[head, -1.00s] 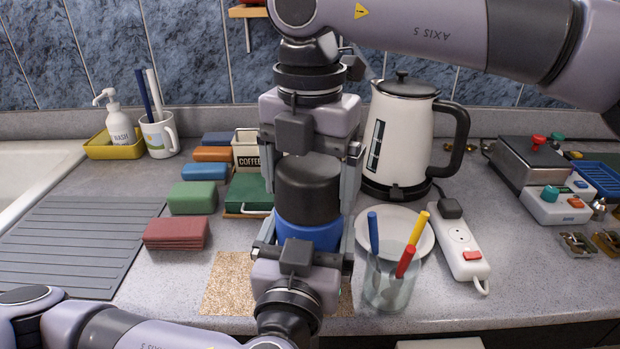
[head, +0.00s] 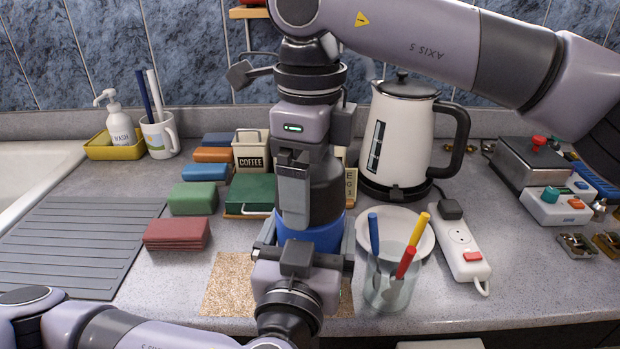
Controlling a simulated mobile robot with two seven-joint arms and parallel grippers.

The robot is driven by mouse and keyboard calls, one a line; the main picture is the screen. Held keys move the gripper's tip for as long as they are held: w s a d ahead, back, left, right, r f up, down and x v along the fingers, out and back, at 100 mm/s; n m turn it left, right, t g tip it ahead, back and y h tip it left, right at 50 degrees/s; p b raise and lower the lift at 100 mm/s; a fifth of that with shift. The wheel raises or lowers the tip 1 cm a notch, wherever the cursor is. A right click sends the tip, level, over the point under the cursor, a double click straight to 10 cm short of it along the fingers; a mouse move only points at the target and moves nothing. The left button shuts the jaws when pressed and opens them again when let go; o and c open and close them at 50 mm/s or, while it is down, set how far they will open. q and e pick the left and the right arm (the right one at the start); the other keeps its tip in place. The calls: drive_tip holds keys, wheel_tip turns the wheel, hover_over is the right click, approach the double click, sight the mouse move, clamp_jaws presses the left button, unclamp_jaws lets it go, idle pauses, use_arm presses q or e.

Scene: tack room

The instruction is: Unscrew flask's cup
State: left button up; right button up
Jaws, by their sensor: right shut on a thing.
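The flask stands upright on a speckled cork mat (head: 228,285), with a blue body (head: 310,232) and a dark grey cup (head: 327,190) on top. My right gripper (head: 308,195) reaches down from above and is shut on the cup. One finger lies across the cup's near side; the other is hidden behind it. My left gripper (head: 305,240) comes in low from the front, with its fingers against both sides of the blue body. It looks shut on the body, and its palm hides the flask's lower part.
A glass of coloured-handled utensils (head: 390,280) and a white plate (head: 425,243) stand close on the right. Behind are a white kettle (head: 400,135), a coffee tin (head: 250,152) and a green box (head: 250,192). A power strip (head: 462,248) lies further right.

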drive_tip(key=n, duration=2.2)
drive_tip(key=shift+r, duration=0.1)
drive_tip(key=n, duration=0.3)
drive_tip(key=shift+n, duration=0.3)
drive_tip(key=n, duration=0.4)
drive_tip(key=shift+n, duration=0.3)
drive_tip(key=n, duration=0.3)
drive_tip(key=o, duration=0.8)
